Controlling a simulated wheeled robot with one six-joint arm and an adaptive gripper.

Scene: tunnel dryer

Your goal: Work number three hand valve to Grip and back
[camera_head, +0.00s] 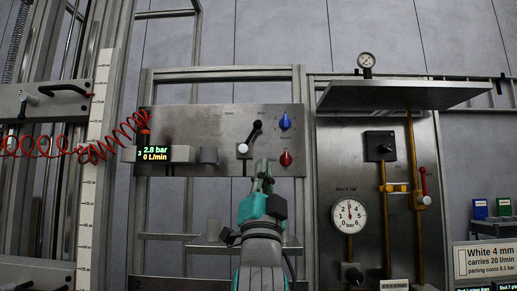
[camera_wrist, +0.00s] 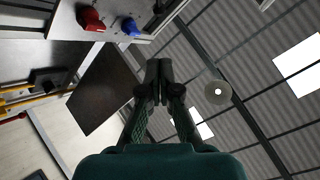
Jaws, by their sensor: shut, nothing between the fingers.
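The hand valve's black lever (camera_head: 254,132) is on the grey steel panel (camera_head: 220,125) in the head view, tilted up to the right from its pivot above a white tip. The small lettering around it is too fine to read. A dark display (camera_head: 155,154) at the panel's left reads 2.8 bar and 0 L/min, with a 3 beside it. My gripper (camera_head: 263,168) points upward just below and right of the lever, apparently not touching it. In the wrist view my gripper (camera_wrist: 158,68) has its fingers together with nothing between them.
A blue knob (camera_head: 285,121) and a red knob (camera_head: 286,158) sit right of the lever. A grey block (camera_head: 208,155) sticks out to its left. A red coiled hose (camera_head: 100,150) hangs at the left. At the right, a metal shelf (camera_head: 400,95) juts out above a gauge (camera_head: 349,216).

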